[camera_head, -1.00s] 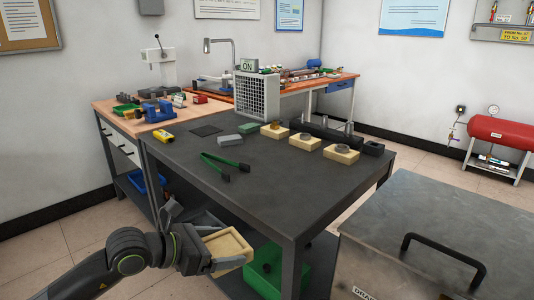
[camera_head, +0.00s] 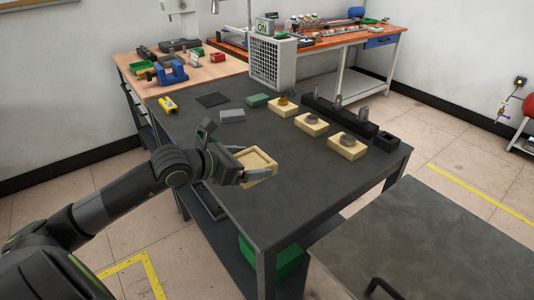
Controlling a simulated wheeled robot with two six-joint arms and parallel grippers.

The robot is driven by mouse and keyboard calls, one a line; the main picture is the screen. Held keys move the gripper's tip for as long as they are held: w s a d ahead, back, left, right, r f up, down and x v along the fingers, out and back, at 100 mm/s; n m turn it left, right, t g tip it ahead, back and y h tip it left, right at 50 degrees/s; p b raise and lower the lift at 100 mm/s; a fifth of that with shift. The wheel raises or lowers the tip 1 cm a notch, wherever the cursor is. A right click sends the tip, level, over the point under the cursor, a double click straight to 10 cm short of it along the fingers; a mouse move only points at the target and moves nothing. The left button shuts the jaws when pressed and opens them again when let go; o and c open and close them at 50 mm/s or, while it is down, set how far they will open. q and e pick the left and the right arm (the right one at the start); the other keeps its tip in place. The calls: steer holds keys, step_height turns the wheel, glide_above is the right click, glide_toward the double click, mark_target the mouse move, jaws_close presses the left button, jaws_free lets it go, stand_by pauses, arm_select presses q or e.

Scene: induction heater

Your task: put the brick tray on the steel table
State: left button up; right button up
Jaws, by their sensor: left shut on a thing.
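The brick tray (camera_head: 258,160) is a shallow cream-coloured tray with a raised rim. My left gripper (camera_head: 246,176) is shut on its near left side. The tray appears over the left front part of the dark grey steel table (camera_head: 310,180); I cannot tell whether it touches the top. My right gripper is not in view.
Three cream blocks with round metal parts (camera_head: 283,110) (camera_head: 312,123) (camera_head: 347,146) stand towards the right back, before a dark bar. A grey block (camera_head: 232,116), a green block (camera_head: 257,100) and a white fan box (camera_head: 272,64) stand behind. The table's front middle is clear.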

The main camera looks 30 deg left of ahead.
arm_select(q)
glide_above(250, 200)
step_height(250, 200, down, 5)
steer(key=shift+s+a+f+b, duration=0.1)
steer(key=shift+s+f+b, duration=0.05)
steer(key=shift+b, duration=0.2)
steer(key=shift+f+b, duration=0.3)
steer(key=shift+f, duration=1.85)
